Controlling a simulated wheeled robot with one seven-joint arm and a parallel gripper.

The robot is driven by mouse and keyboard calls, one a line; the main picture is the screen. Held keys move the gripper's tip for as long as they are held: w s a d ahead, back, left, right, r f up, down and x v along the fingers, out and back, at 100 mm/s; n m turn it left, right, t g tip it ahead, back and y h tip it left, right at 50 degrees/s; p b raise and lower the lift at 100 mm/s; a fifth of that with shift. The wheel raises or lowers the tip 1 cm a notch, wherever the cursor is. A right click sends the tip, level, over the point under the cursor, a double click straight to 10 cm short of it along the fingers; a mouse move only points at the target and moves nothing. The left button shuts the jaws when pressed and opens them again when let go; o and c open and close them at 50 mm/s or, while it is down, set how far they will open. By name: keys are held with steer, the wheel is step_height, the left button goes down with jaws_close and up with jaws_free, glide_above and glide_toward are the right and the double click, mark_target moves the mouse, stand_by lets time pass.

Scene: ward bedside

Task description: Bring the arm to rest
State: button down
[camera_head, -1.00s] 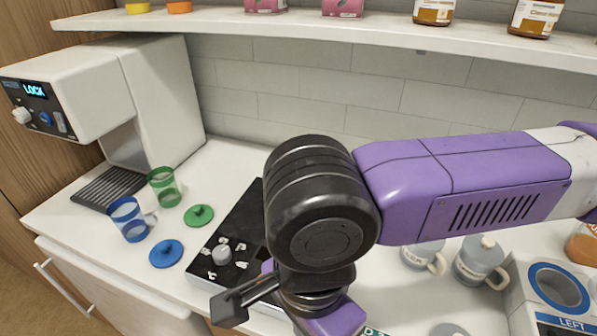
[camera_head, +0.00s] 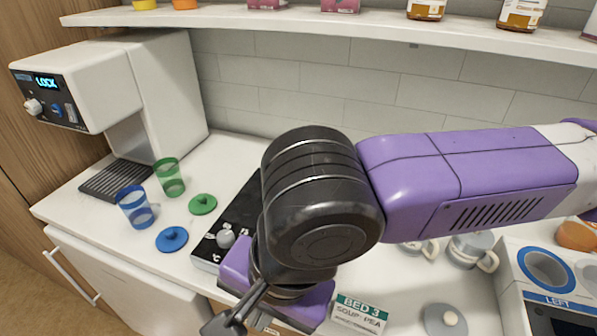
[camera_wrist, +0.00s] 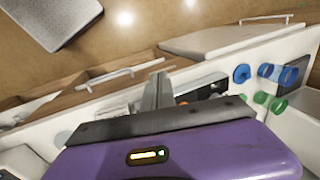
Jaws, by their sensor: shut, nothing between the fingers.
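My gripper (camera_head: 236,318) is at the lower middle of the head view, in front of the counter's front edge, with its fingers pointing down and left. It is shut and empty. In the wrist view my gripper (camera_wrist: 158,92) extends away from the purple wrist housing, over the counter edge, with the floor beyond it. My purple and black arm reaches in from the right and hides part of the counter and the black hob panel.
The counter (camera_head: 120,215) holds a blue cup (camera_head: 135,208), green cup (camera_head: 170,178), blue lid (camera_head: 172,239), green lid (camera_head: 203,204) and black hob panel (camera_head: 238,210). A dispenser (camera_head: 150,90) stands left. A Bed 3 card (camera_head: 360,312), grey lid (camera_head: 445,321) and grey mugs (camera_head: 472,250) are right.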

steer(key=s+a+r+n+y, duration=0.1)
steer(key=a+r+n+y, duration=0.9)
steer(key=a+r, duration=0.6)
steer(key=w+d+r+t+y, duration=0.1)
steer(key=d+r+t+y, duration=0.1)
steer(key=r+y, duration=0.15)
steer(key=w+d+r+n+t+y, duration=0.1)
steer(key=r+t+y, duration=0.1)
steer(key=r, duration=0.3)
steer(key=w+d+r+t+y, duration=0.1)
steer(key=d+r+y, duration=0.15)
steer(key=r, duration=0.25)
steer(key=w+d+f+m+t+h, duration=0.2)
steer(key=w+d+m+t+h, duration=0.15)
steer(key=d+t, duration=0.45)
steer(key=w+d+f+m+t+h, duration=0.25)
steer(key=d+m+t, duration=0.25)
steer(key=d+t, duration=0.25)
steer(key=s+d+f+m+t+h, duration=0.2)
steer(key=s+d+f+m+h, duration=0.15)
steer(key=d+f+h, duration=0.8)
steer(key=s+d+f+n+g+h, duration=0.1)
steer(key=s+d+f+g, duration=0.3)
steer(key=s+f, duration=0.8)
steer(key=s+d+f+n+g+h, duration=0.2)
steer(key=s+d+f+n+g, duration=0.2)
steer(key=s+f, duration=0.9)
steer(key=shift+d+g, duration=0.3)
steer(key=shift+g, duration=0.15)
